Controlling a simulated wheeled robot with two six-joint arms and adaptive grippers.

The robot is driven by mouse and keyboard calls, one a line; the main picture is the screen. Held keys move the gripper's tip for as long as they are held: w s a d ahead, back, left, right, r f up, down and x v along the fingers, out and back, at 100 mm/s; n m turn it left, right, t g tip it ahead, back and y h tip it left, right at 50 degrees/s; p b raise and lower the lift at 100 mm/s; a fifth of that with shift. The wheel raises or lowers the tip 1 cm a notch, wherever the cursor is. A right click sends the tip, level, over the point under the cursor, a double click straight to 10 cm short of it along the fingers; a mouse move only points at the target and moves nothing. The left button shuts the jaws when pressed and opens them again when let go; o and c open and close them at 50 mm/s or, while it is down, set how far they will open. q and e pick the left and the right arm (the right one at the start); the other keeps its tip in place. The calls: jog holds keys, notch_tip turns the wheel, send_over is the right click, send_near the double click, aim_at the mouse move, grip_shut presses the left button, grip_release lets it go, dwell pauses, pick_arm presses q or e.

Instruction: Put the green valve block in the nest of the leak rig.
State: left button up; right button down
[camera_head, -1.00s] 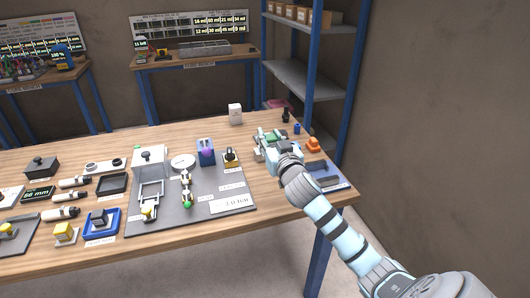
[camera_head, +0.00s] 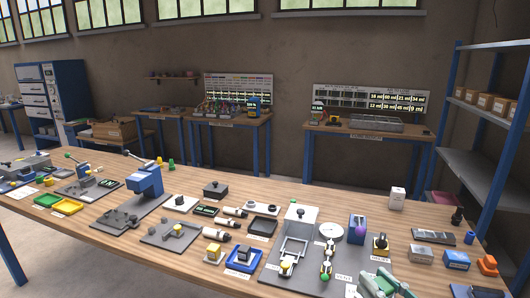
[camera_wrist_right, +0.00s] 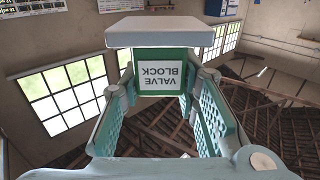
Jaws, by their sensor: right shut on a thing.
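The green valve block (camera_wrist_right: 160,88) has a pale grey top plate and a white label reading "VALVE BLOCK", upside down in the right wrist view. My right gripper (camera_wrist_right: 162,100) is shut on it, fingers on both sides. In the head view the right gripper (camera_head: 384,284) is at the bottom edge, right of the grey plate; the block cannot be made out clearly there. The grey plate (camera_head: 262,280) looks like the leak rig, with a round white gauge (camera_head: 331,231) and a pale metal frame (camera_head: 294,250) that may be the nest. My left gripper is not in view.
A blue block with a purple ball (camera_head: 357,229) and a small black-and-yellow part (camera_head: 380,243) stand close to the right gripper. A white box (camera_head: 397,198) stands behind. Grey and blue boxes (camera_head: 456,260) and an orange part (camera_head: 488,264) are to the right.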

jog(key=s+a+f+n+y, duration=0.1)
jog(key=s+a+f, duration=0.1)
jog(key=s+f, duration=0.4)
jog(key=shift+s+a+f+g, duration=0.2)
jog(key=shift+s+f+g, duration=0.1)
jog(key=shift+f, duration=0.15)
jog(key=shift+w+r, duration=0.1)
jog(key=shift+m+t+h, duration=0.5)
jog(key=shift+h, duration=0.1)
jog(key=w+r, duration=0.2)
jog(key=w+d+r, duration=0.1)
jog(key=w+r, duration=0.1)
jog(key=r, duration=0.1)
jog(key=w+d+r, duration=0.1)
jog(key=w+r, duration=0.1)
jog(key=shift+w+d+r, duration=0.2)
jog(key=shift+w+d, duration=0.05)
jog(key=shift+w, duration=0.05)
jog(key=w+d+r+m+t+h, duration=0.15)
jog(key=w+d+m+h, duration=0.6)
jog(key=w+d, duration=0.75)
jog(key=d+f+m+g+h, duration=0.1)
jog(key=d+f+h, duration=0.3)
jog(key=d+h, duration=0.1)
jog(key=shift+s+d, duration=0.45)
jog(key=shift+d, duration=0.45)
jog(key=shift+f+h, duration=0.15)
jog(key=shift+h, duration=0.1)
